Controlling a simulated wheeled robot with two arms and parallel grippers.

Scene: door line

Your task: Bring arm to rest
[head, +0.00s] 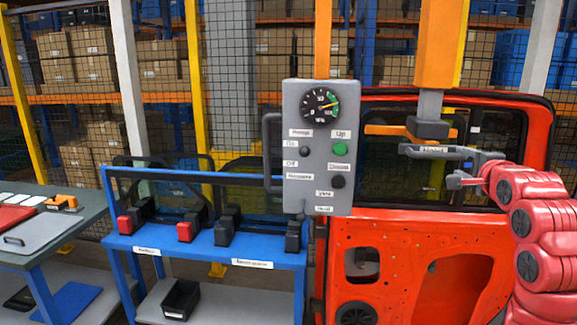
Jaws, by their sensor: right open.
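My right gripper (456,180) is the small grey tool at the end of my red arm, which comes in from the right. It is open and looks empty, in front of the dark window of the red door (400,235). It shows just below a grey handle bar (440,152) on the hoist; I cannot tell whether they touch. My left gripper is not in view.
A grey control box (320,185) with a gauge, a green button and a dark knob hangs left of the door. A blue rack (205,258) holds dark glass panes. A workbench (75,240) stands at left. A mesh fence and shelves with boxes are behind.

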